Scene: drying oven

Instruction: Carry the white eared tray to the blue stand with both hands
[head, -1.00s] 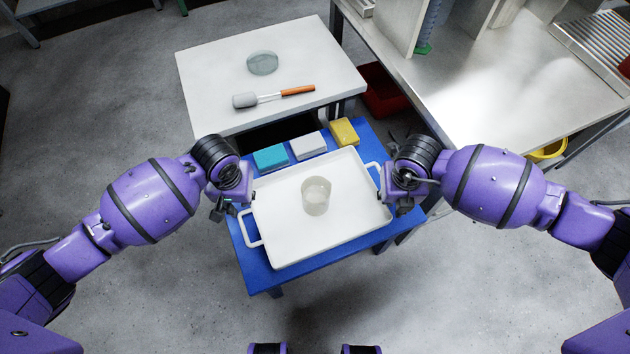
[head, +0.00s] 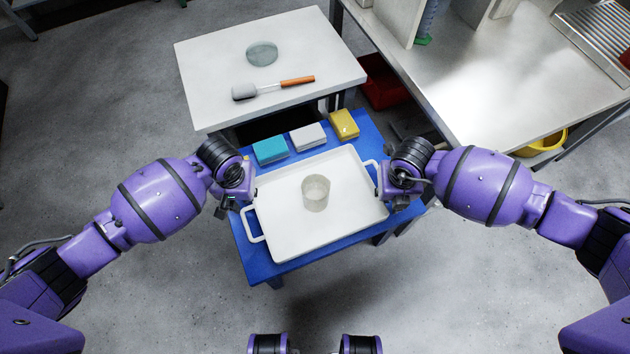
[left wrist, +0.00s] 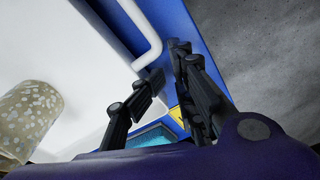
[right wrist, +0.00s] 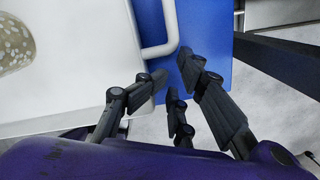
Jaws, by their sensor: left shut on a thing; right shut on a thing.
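The white eared tray (head: 285,235) is over the blue stand (head: 258,270); I cannot tell whether they touch. My left gripper (head: 240,202) is shut on the tray's left ear, whose bar shows between the fingers in the left wrist view (left wrist: 148,50). My right gripper (head: 384,188) is shut on the right ear, which shows in the right wrist view (right wrist: 165,45). In the head view the grippers partly hide the ears.
Teal (head: 270,150), white (head: 308,138) and yellow (head: 344,124) blocks lie on the stand beyond the tray. A white table (head: 215,70) behind holds a glass dish (head: 262,53) and an orange-handled tool (head: 297,81). A bench (head: 500,100) is at right. Floor in front is clear.

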